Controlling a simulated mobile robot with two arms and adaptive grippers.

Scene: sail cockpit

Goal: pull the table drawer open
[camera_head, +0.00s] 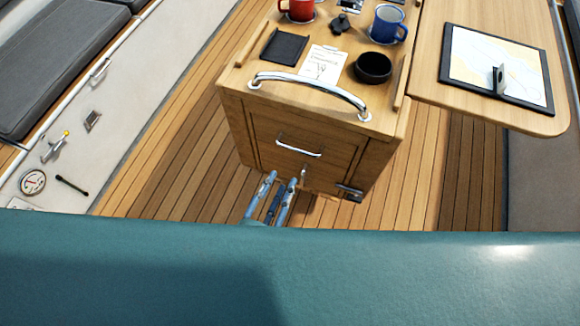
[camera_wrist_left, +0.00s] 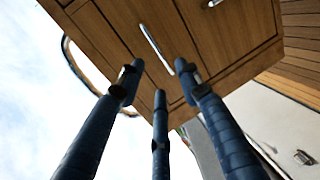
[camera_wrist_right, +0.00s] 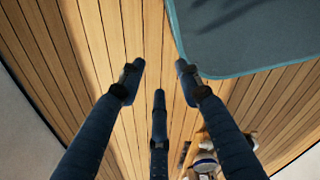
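The wooden table (camera_head: 238,128) stands on the plank floor, with a chrome rail along its top front edge. Its drawer front (camera_head: 335,150) looks flush, so the drawer is closed. The chrome drawer handle (camera_head: 299,147) is a horizontal bar; it also shows in the left wrist view (camera_wrist_left: 155,48). My left gripper (camera_head: 281,180) is open and empty, below and in front of the handle. In the left wrist view its fingers (camera_wrist_left: 155,75) are spread, with the handle beyond and between the tips, apparently apart from them. My right gripper (camera_wrist_right: 158,75) is open and empty above the floor.
A red mug (camera_head: 298,10), blue mug (camera_head: 388,24), dark bowl (camera_head: 373,67), card (camera_head: 322,64) and black tray (camera_head: 284,46) are on the table top. A side leaf (camera_head: 425,75) carries a chart board (camera_head: 500,62). A bench (camera_head: 45,75) is at left. Floor left of the table is clear.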

